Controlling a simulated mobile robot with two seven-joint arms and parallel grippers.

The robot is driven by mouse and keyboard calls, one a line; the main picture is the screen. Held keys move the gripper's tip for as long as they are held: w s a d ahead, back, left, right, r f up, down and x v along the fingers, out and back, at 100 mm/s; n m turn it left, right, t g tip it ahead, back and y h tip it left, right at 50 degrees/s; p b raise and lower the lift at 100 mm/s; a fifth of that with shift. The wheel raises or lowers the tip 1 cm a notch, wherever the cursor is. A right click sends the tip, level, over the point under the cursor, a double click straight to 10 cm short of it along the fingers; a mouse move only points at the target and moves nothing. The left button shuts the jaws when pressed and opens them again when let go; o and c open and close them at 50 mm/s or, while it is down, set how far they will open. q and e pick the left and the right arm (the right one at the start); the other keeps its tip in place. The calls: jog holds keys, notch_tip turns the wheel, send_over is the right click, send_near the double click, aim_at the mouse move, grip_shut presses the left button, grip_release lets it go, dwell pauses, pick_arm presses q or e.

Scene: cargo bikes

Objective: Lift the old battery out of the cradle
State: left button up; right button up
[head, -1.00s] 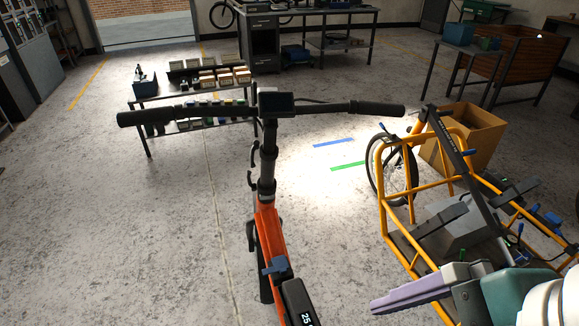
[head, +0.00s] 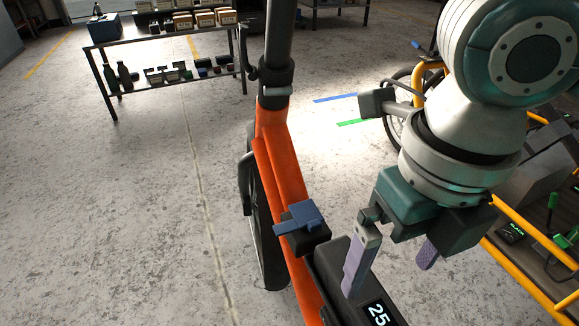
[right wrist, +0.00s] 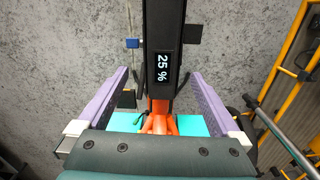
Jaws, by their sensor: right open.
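The battery (head: 336,262) is a long black block with a lit "25" display, lying along the orange bike frame (head: 287,180). In the right wrist view the battery (right wrist: 165,95) stands upright in the picture, reading "25 %". A blue lever (head: 300,217) sits on a dark block at the battery's upper end; a blue piece also shows in the right wrist view (right wrist: 132,43). My right gripper (head: 390,275) is open above the battery, its purple fingers spread to either side in the wrist view, with gaps between. The cradle is mostly hidden. My left gripper is out of view.
A yellow-framed cargo bike (head: 520,245) stands close on the right. A low shelf table (head: 165,95) with boxes and bottles is at the back left. The concrete floor left of the orange bike is clear.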

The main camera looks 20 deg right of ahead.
aim_at(371, 303)
jog(key=shift+w+d+f+n+b, duration=0.2)
jog(key=shift+w+f, duration=0.15)
jog(key=shift+f, duration=0.2)
jog(key=shift+w+d+f+n+b, duration=0.1)
jog(key=shift+w+f+n+b, duration=0.15)
jog(key=shift+f, duration=0.25)
jog(key=f+b, duration=0.2)
jog(key=f, duration=0.2)
jog(key=shift+s+f, duration=0.2)
notch_tip(371, 303, down, 5)
jog(key=b, duration=0.3)
jog(key=shift+s+a+f, duration=0.15)
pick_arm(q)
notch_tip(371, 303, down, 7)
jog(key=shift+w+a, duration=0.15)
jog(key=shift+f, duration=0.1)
pick_arm(e)
grip_shut()
jog(key=shift+r, duration=0.2)
